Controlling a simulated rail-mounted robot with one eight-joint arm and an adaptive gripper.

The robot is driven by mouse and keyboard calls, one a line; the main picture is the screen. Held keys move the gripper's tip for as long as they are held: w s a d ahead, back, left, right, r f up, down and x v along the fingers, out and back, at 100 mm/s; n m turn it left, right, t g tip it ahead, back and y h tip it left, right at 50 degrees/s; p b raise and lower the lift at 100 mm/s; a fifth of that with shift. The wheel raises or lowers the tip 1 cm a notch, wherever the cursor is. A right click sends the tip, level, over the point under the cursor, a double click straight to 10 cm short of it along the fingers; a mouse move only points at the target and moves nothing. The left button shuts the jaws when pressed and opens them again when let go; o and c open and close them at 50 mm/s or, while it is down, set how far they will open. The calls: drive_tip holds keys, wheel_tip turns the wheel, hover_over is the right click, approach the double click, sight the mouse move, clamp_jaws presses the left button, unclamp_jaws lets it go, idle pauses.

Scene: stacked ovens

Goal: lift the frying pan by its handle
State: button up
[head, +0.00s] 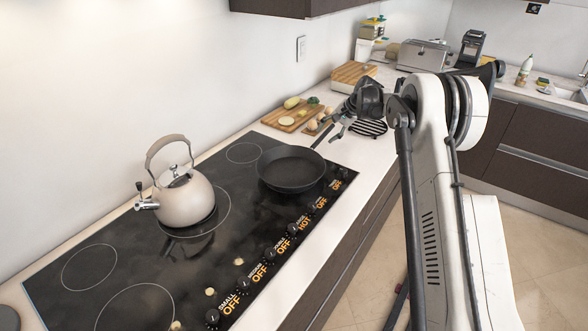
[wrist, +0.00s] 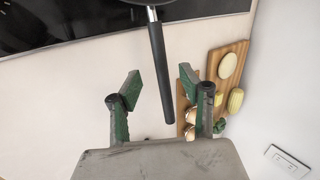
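The black frying pan (head: 290,168) sits on the dark glass cooktop (head: 110,262) at its far right part. Its handle (head: 322,139) points away toward the counter. In the wrist view, the handle (wrist: 159,72) hangs down from the top, and its end lies in the gap between my fingers; only the pan's edge shows. My gripper (head: 338,130) is just beyond the handle's end in the head view. In the wrist view my gripper (wrist: 158,88) is open, with a finger on each side of the handle and visible gaps to both.
A beige kettle (head: 186,200) stands on the cooktop left of the pan. A wooden cutting board (head: 290,116) with vegetables lies by the wall, close to my right finger in the wrist view.

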sight(321, 138)
drive_tip(key=shift+p+x, duration=0.55)
drive_tip(key=shift+x, duration=2.1)
clamp_jaws()
drive_tip(key=shift+a+r, duration=0.1)
